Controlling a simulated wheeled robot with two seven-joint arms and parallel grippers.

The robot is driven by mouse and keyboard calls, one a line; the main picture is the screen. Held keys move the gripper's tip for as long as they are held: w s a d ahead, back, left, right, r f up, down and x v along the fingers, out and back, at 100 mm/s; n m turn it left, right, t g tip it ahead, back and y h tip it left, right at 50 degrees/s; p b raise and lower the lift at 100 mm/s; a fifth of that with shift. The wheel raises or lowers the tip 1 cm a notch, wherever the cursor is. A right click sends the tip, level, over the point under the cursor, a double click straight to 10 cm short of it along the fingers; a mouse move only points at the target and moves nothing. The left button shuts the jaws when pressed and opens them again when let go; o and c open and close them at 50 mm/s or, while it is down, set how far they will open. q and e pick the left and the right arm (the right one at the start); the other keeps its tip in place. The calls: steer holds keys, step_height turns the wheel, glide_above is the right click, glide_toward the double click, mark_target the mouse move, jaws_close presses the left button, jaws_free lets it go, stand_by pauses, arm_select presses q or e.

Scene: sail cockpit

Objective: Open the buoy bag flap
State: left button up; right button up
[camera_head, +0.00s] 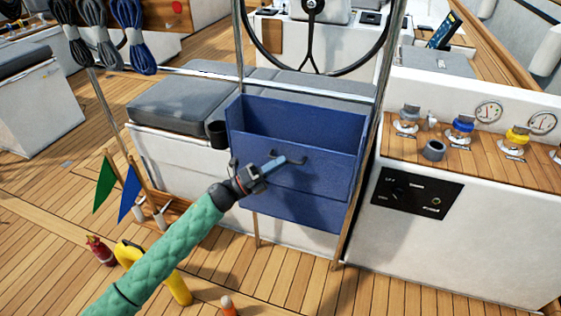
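The buoy bag (300,195) is a dark blue box-shaped bag hung on the metal frame at the centre. Its top shows an open space behind a front panel, the flap (325,165). A dark handle (302,158) sits on the upper part of the flap. My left gripper (277,165), on a green-sleeved arm, is at the flap's front, with its fingertips at the left end of the handle. Whether its fingers are closed around the handle is too small to tell. My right gripper is not in view.
A white console (460,235) with winches and gauges stands to the right. A grey-cushioned bench (180,103) is behind and left. Green (104,185) and blue (129,195) flags and a yellow curved object (178,288) are near my arm. Front right deck is clear.

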arm_select(q)
steer(key=shift+w+d+r, duration=0.15)
steer(key=shift+d+r, duration=0.05)
steer(key=shift+d, duration=0.25)
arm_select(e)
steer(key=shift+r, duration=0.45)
arm_select(q)
jaws_close()
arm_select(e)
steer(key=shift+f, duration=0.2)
